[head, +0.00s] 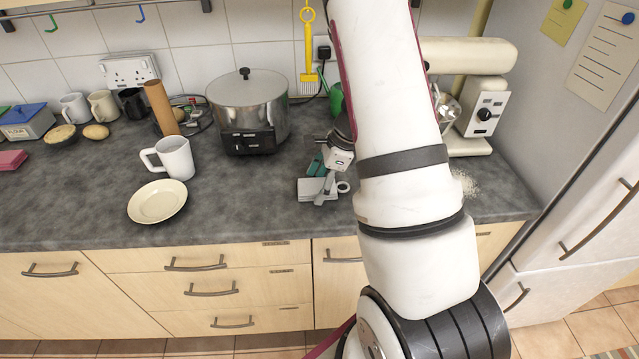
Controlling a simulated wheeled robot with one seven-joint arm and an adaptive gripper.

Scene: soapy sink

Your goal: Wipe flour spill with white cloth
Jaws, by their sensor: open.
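A folded white cloth (307,195) lies on the grey worktop, a little right of the metal pot. My gripper (326,190) is open, and its fingers reach down at the cloth. I cannot tell whether they touch it. The flour spill (466,184) is a pale, grainy patch on the worktop to the right, beside my arm and in front of the stand mixer. My arm may hide part of the spill.
A white mug (175,158) and a cream plate (157,202) stand left of the cloth. Behind are the metal pot (247,105) and a green item (336,100). A teal item (316,165) lies beside my gripper. The cream mixer (480,115) stands right, near the fridge (590,170).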

